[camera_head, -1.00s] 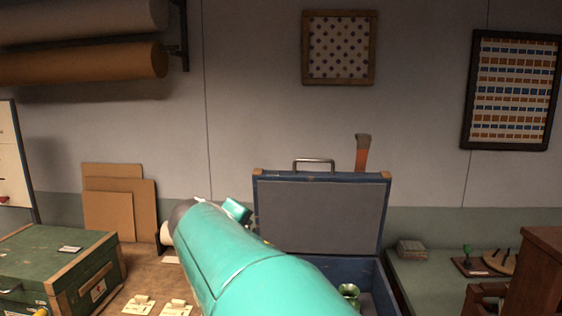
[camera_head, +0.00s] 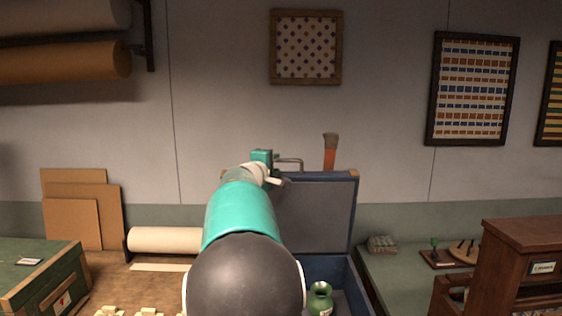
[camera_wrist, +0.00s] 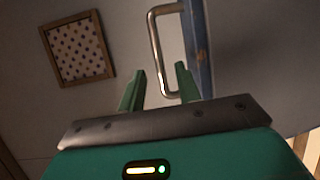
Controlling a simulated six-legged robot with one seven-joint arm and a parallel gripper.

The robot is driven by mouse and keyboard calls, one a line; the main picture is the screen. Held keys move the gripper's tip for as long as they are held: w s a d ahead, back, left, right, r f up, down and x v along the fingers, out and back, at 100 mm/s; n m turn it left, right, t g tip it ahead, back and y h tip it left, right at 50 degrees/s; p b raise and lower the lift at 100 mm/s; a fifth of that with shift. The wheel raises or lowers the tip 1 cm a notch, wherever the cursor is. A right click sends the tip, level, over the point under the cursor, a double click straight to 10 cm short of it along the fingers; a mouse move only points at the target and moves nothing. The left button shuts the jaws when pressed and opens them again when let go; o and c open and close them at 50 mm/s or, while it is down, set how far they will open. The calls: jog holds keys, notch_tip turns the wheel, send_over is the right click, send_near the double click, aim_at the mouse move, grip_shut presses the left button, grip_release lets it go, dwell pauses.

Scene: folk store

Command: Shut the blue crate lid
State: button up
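The blue crate (camera_head: 345,280) stands on the bench with its lid (camera_head: 322,212) raised upright, showing a grey inner face. A metal handle (camera_head: 290,162) sits on the lid's top edge; it also shows large in the wrist view (camera_wrist: 156,50). A green vase-like object (camera_head: 320,298) is inside the crate. My arm covers the lid's left part. In the wrist view my gripper (camera_wrist: 160,80) has its two green fingers apart with nothing held. The fingertips are close to the handle and the lid's blue edge (camera_wrist: 200,45); I cannot tell whether they touch.
A green case (camera_head: 40,275) stands at the left, beside a paper roll (camera_head: 160,240) and leaning brown boards (camera_head: 75,215). A brush (camera_head: 330,150) shows above the lid. A wooden cabinet (camera_head: 520,260) is at the right. The wall is close behind.

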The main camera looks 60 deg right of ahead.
aim_at(279, 161)
jog(key=d, duration=0.7)
jog(key=shift+w+f, duration=0.15)
jog(key=shift+w, duration=0.15)
jog(key=shift+c, duration=0.2)
grip_shut()
